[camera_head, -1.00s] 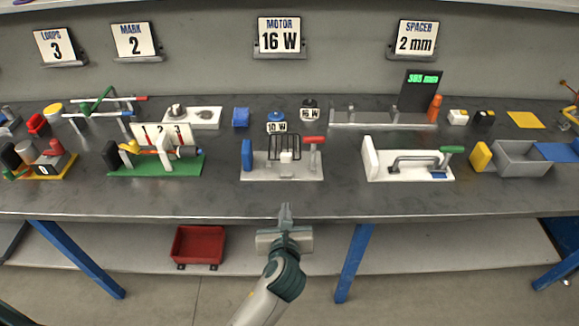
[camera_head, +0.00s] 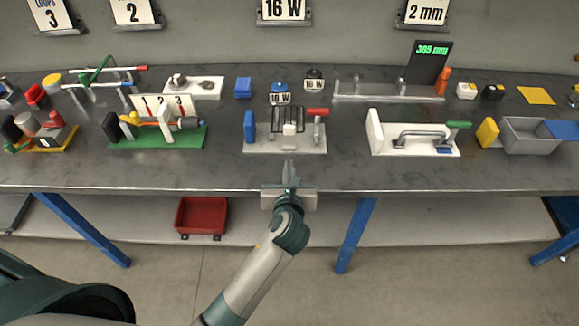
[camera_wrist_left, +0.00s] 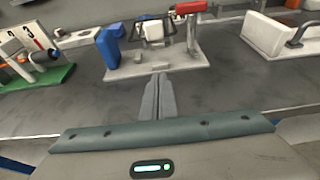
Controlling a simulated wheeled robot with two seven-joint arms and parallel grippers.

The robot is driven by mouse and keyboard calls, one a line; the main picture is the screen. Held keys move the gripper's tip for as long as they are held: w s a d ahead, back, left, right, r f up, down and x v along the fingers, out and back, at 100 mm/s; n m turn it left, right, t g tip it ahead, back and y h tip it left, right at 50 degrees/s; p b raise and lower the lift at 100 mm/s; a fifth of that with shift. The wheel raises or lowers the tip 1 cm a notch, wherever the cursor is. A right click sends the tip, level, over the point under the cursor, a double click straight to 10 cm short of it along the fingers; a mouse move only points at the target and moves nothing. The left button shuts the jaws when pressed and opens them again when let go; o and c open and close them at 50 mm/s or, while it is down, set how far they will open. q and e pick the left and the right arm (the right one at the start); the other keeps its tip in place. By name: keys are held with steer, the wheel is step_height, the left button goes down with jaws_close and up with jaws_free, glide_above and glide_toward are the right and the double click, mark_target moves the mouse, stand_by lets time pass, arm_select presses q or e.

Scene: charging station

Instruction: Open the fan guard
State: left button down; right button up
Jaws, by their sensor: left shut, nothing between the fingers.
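The fan guard (camera_head: 277,120) is a dark wire cage standing upright on a light grey fixture plate (camera_head: 262,145) at the middle of the bench. A small white block (camera_head: 289,129) sits at the guard, a blue block (camera_head: 249,127) stands at the plate's left, and a red handle (camera_head: 317,112) is on a post at its right. The left wrist view also shows the guard (camera_wrist_left: 166,33) and the red handle (camera_wrist_left: 190,7). My left gripper (camera_head: 289,165) is shut and empty, just in front of the plate and apart from it. My right gripper is not in view.
Two round motors, one blue (camera_head: 280,87) and one black (camera_head: 314,75), stand behind the fixture. Bare bench lies in front.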

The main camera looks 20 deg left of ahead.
arm_select(q)
steer(key=p+x, duration=0.1)
steer(key=x, duration=0.7)
step_height(320, 180, up, 3)
steer(key=shift+r+p, duration=0.15)
steer(key=shift+p, duration=0.7)
steer(key=shift+r, duration=0.35)
